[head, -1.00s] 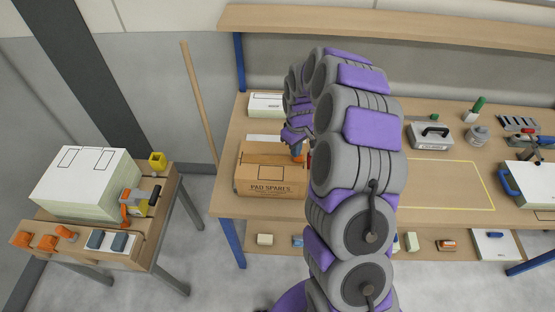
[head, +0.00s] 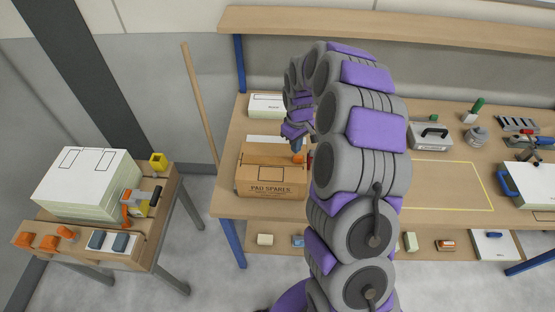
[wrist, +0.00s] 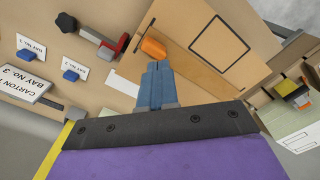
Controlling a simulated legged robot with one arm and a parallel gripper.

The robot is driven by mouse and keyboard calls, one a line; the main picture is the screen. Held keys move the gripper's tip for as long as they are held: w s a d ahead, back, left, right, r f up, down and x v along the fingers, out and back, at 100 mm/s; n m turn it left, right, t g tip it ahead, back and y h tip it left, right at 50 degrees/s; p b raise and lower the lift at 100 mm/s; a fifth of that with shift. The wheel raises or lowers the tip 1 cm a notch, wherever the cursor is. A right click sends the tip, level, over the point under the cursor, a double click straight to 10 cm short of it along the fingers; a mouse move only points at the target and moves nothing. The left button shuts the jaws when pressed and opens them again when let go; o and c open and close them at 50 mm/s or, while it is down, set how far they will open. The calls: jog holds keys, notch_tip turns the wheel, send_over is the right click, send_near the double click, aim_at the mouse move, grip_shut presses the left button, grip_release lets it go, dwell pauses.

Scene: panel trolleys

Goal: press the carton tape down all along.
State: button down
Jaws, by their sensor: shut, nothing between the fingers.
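The carton (head: 272,188), brown and marked PAD SPARES, sits on the workbench left of my arm. Its top (wrist: 205,35) also shows in the wrist view. A darker brown strip that looks like the tape (wrist: 205,77) runs across the top; I cannot tell whether it lies flat all along. My gripper (head: 297,150) is over the carton's right part, pointing down. In the wrist view its blue fingers (wrist: 158,66) are together and empty. A small orange piece (wrist: 153,48) is just beyond the fingertips, by the strip's end; it also shows in the head view (head: 298,158). Contact is unclear.
A red and black tool (wrist: 103,38) lies beside the carton. A white box (head: 266,104) stands behind it. A grey case (head: 430,136) and a yellow-outlined area (head: 455,187) are to the right. A trolley (head: 165,222) with stacked white panels stands left.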

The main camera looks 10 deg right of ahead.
jog(key=shift+a, duration=0.1)
send_over(280, 161)
jog(key=shift+a+p, duration=0.1)
jog(key=shift+p, duration=0.25)
dwell(0.4)
jog(key=shift+f, duration=0.2)
jog(key=shift+f+b, duration=0.35)
jog(key=shift+f, duration=2.4)
jog(key=shift+f, duration=0.1)
dwell(0.4)
jog(key=shift+r+p, duration=0.35)
jog(key=shift+r, duration=1.25)
